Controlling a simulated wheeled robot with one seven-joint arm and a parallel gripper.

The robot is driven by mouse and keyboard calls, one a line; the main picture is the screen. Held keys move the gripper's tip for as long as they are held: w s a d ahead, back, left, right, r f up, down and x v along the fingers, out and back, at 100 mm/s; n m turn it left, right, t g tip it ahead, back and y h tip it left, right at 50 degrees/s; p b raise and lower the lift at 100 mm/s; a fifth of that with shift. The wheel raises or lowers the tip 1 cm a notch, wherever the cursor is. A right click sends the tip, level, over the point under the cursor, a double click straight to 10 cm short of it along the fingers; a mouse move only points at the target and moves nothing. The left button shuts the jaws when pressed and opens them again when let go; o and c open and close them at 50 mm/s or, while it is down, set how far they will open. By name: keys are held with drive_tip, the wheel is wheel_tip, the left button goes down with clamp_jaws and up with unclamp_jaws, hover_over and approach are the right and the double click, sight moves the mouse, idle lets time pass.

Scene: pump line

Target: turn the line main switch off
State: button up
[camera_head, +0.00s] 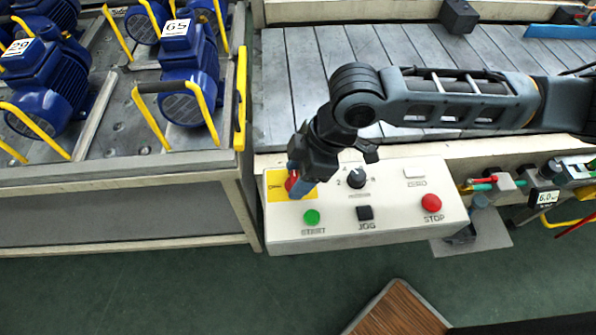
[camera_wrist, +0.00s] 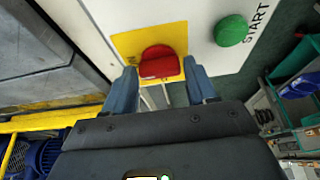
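The line main switch is a red knob (camera_head: 290,181) on a yellow plate (camera_head: 276,193) at the upper left of the white control box (camera_head: 385,225). In the wrist view the red knob (camera_wrist: 159,63) lies just beyond and between the fingertips of my gripper (camera_wrist: 163,82). The blue fingers are spread, one on each side of the knob, with no clear grip on it. In the head view my gripper (camera_head: 299,185) is at the knob and partly hides it and its plate.
The box also bears a green START button (camera_head: 312,217), a black JOG button (camera_head: 365,213), a red STOP button (camera_head: 431,203) and a black selector dial (camera_head: 356,178). A crate of blue pumps (camera_head: 188,80) stands to the left. A slatted conveyor (camera_head: 290,75) runs behind.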

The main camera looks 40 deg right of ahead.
drive_tip(key=c, duration=0.7)
drive_tip(key=n+g+b, duration=0.1)
drive_tip(key=n, duration=0.3)
drive_tip(key=shift+w+d+n+g+b, duration=0.1)
drive_tip(key=shift+w+n+g+b, duration=0.1)
drive_tip(key=shift+n+g+b, duration=0.15)
drive_tip(key=shift+o, duration=0.2)
drive_tip(key=n+g+b, duration=0.1)
drive_tip(key=n, duration=0.1)
drive_tip(key=n+g, duration=0.1)
drive_tip(key=n, duration=0.1)
drive_tip(key=shift+w+y+b, duration=0.1)
drive_tip(key=shift+y+b, duration=0.25)
drive_tip(key=shift+y, duration=0.05)
drive_tip(key=n, duration=0.2)
drive_tip(key=n+g+b, duration=0.1)
drive_tip(key=n, duration=0.2)
drive_tip(key=shift+w+g+h, duration=0.1)
drive_tip(key=shift+g+h, duration=0.15)
drive_tip(key=shift+h, duration=0.05)
drive_tip(key=shift+w+n+g+h+b, duration=0.1)
drive_tip(key=shift+n+g+h+b, duration=0.35)
drive_tip(key=shift+n, duration=0.65)
drive_tip(key=shift+n+g+h+b, duration=0.2)
drive_tip(key=shift+n+b, duration=0.3)
drive_tip(key=shift+n, duration=0.55)
